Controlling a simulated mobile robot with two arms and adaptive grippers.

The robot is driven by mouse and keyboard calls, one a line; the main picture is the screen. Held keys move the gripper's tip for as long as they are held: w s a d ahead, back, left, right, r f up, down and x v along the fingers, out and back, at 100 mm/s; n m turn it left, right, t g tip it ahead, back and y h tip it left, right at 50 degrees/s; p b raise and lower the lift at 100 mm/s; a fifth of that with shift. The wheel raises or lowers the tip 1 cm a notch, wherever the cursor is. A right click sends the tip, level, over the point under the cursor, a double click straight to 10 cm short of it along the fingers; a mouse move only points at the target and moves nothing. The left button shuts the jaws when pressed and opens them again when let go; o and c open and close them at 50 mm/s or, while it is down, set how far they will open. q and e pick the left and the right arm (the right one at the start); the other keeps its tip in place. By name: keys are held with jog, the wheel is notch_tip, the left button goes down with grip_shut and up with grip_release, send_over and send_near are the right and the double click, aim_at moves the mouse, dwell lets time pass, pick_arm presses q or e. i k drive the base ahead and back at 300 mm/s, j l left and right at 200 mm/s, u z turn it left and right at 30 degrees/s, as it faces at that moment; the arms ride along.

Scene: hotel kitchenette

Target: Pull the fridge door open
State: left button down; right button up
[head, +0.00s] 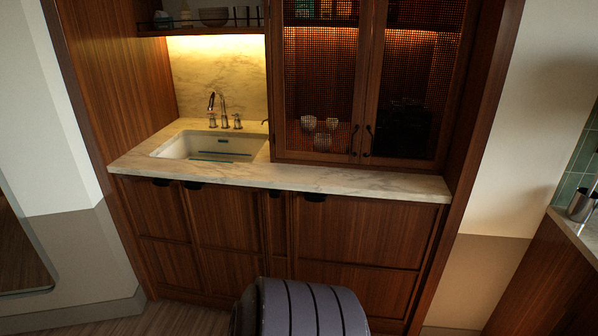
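A run of wooden base cabinet doors and drawers stands below a marble counter in the head view. Dark pull handles sit at the top edge of the fronts, one at the left (193,185) and one at the right (314,197). I cannot tell which front, if any, is the fridge door; all visible fronts look closed. The right lower panel (355,235) is a wide wooden front. Neither of my grippers is in view.
A white sink (208,147) with a faucet (224,112) is set in the marble counter (370,183). A mesh-fronted upper cabinet (365,90) stands on the counter's right. Another counter with a metal cup (582,205) is at the far right. Some floor (175,319) shows at lower left.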

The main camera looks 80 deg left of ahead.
aim_at(379, 249)
jog(key=u, duration=2.25)
